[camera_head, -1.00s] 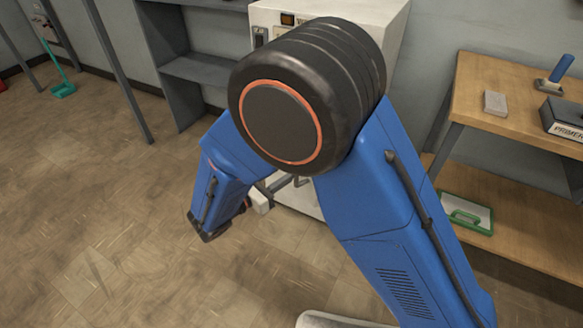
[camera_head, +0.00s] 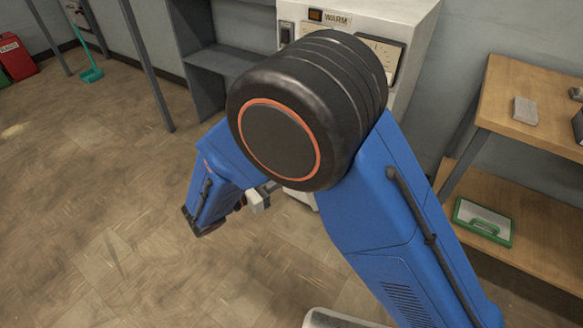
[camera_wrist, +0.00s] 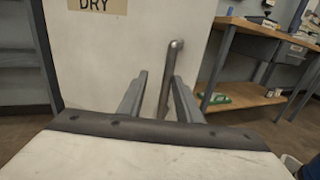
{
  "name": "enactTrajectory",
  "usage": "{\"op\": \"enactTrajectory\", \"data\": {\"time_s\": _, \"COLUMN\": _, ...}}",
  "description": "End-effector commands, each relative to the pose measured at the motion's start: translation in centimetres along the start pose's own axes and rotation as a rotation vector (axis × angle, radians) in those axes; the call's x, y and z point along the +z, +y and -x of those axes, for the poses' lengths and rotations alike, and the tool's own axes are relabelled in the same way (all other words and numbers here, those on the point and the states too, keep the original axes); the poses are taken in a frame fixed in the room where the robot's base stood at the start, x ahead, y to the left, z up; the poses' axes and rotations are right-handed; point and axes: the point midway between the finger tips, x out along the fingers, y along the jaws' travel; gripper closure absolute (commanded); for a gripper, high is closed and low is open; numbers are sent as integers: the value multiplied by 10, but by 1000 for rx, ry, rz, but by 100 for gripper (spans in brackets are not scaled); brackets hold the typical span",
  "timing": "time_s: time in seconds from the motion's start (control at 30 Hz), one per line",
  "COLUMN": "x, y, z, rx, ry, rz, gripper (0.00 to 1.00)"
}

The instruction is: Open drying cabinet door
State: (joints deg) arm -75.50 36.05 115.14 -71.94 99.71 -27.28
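The drying cabinet (camera_head: 409,73) is a white box with a WARM sign near its top. In the head view my arm covers most of its front. In the wrist view its pale door (camera_wrist: 110,62) fills the centre left, with a DRY label at the top. A grey metal bar handle (camera_wrist: 170,75) stands upright on the door. My gripper (camera_wrist: 160,92) is open, its two grey fingers apart, with the handle appearing between them, nearer the right finger. I cannot tell how far the fingertips are from the handle. The door looks shut.
A wooden workbench (camera_head: 512,86) with a lower shelf stands right of the cabinet; a green-edged case (camera_head: 484,222) lies on that shelf. A grey shelf unit (camera_head: 222,62) stands left of the cabinet. The brown tiled floor (camera_head: 90,190) at left is mostly clear.

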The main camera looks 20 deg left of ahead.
Motion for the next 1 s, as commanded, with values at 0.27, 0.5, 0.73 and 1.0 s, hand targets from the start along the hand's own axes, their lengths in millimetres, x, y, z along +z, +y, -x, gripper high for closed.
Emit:
{"op": "enactTrajectory", "data": {"time_s": 0.27, "x": 0, "y": 6, "z": 15, "rx": 1, "ry": 2, "rz": -1, "gripper": 69}}
{"op": "enactTrajectory", "data": {"time_s": 0.5, "x": 0, "y": 10, "z": 28, "rx": 1, "ry": 0, "rz": -1, "gripper": 69}}
{"op": "enactTrajectory", "data": {"time_s": 0.73, "x": 0, "y": 15, "z": 40, "rx": 1, "ry": 0, "rz": 0, "gripper": 69}}
{"op": "enactTrajectory", "data": {"time_s": 1.0, "x": 0, "y": 21, "z": 54, "rx": 0, "ry": 1, "rz": -1, "gripper": 69}}
